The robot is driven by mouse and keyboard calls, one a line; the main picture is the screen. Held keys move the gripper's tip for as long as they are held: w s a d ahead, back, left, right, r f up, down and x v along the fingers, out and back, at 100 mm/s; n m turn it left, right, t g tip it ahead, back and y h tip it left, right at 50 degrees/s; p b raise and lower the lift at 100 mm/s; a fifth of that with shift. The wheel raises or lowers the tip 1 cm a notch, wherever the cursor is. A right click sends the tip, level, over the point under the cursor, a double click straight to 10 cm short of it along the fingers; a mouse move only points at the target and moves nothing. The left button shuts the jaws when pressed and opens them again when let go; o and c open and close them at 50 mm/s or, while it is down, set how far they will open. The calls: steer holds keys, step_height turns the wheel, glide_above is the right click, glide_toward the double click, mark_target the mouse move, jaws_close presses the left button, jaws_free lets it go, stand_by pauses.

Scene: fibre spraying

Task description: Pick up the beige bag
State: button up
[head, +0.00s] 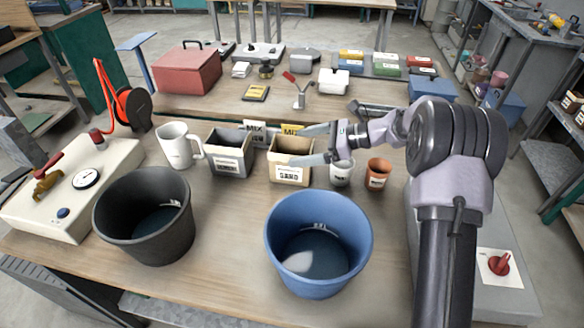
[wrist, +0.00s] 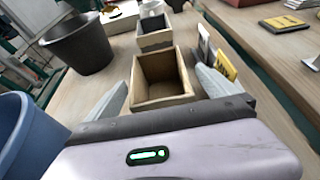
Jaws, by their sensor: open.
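The beige bag (head: 291,174) is a boxy, open-topped container with a SAND label, upright on the front workbench. It also shows in the wrist view (wrist: 162,101), with its open top facing up and no contents that I can make out. My gripper (head: 311,146) is open, with one finger on each side of the beige bag's top in the head view. In the wrist view the fingers (wrist: 160,78) flank the bag left and right. I cannot tell whether either finger touches it.
A grey open-topped box (head: 229,153) stands close left of the bag. MIX packets (head: 255,134) stand behind. A white cup (head: 341,173) and terracotta pot (head: 378,174) are to the right. A blue bucket (head: 318,245) and black bucket (head: 145,215) stand in front.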

mark_target(292, 149)
steer(key=b+x, duration=0.1)
steer(key=x, duration=0.2)
steer(key=shift+a+f, duration=0.2)
steer(key=shift+a, duration=0.05)
steer(key=shift+r, duration=0.1)
steer(key=shift+d, duration=0.1)
steer(key=c, duration=0.3)
jaws_close()
steer(key=shift+r, duration=0.1)
step_height(292, 149, up, 10)
steer(key=p, duration=0.4)
steer(key=shift+p, duration=0.3)
